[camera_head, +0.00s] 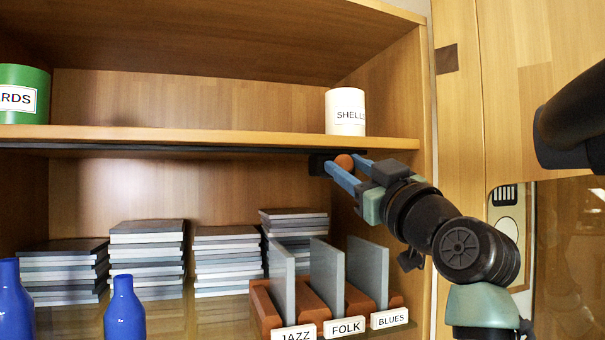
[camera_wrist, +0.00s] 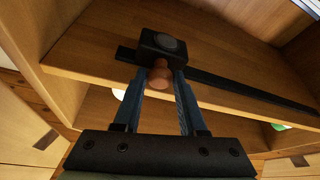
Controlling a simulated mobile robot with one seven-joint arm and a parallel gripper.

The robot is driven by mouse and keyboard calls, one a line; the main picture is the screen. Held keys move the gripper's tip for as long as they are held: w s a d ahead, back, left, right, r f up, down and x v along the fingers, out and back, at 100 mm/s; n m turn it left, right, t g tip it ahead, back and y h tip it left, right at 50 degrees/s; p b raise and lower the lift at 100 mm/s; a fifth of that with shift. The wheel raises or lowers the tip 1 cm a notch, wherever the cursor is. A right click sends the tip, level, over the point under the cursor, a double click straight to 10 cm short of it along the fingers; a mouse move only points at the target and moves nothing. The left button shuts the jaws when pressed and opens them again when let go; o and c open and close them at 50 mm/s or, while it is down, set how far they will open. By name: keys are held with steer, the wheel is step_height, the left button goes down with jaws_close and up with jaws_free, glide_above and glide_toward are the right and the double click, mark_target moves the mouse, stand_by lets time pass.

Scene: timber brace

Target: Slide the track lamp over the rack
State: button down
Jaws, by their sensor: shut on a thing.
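The track lamp is a black block (camera_head: 317,164) under the upper shelf, near the right end of its dark track (camera_head: 200,149). Its brown-orange knob (camera_head: 344,162) faces me. My gripper (camera_head: 346,168) has its blue fingers shut on the knob. The wrist view shows the lamp block (camera_wrist: 163,43) with a grey disc on it, and the knob (camera_wrist: 160,75) between the fingertips (camera_wrist: 160,82). The rack (camera_head: 262,303) is reddish-brown with upright grey dividers and JAZZ, FOLK and BLUES labels. It stands on the lower shelf, below the lamp in the head view.
Several stacks of grey sleeves (camera_head: 147,262) stand left of the rack. Two blue bottles (camera_head: 125,312) stand at front left. A white SHELLS canister (camera_head: 345,112) and a green canister (camera_head: 24,93) stand on the upper shelf (camera_head: 200,137). The cabinet's right wall (camera_head: 408,200) is close to my gripper.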

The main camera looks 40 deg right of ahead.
steer(key=shift+s+d, duration=0.35)
steer(key=shift+d, duration=0.55)
steer(key=shift+r, duration=0.1)
steer(key=c, duration=0.9)
jaws_free()
steer(key=o, duration=0.4)
steer(key=shift+d, duration=0.2)
steer(key=shift+o, duration=0.2)
steer(key=shift+a, duration=0.15)
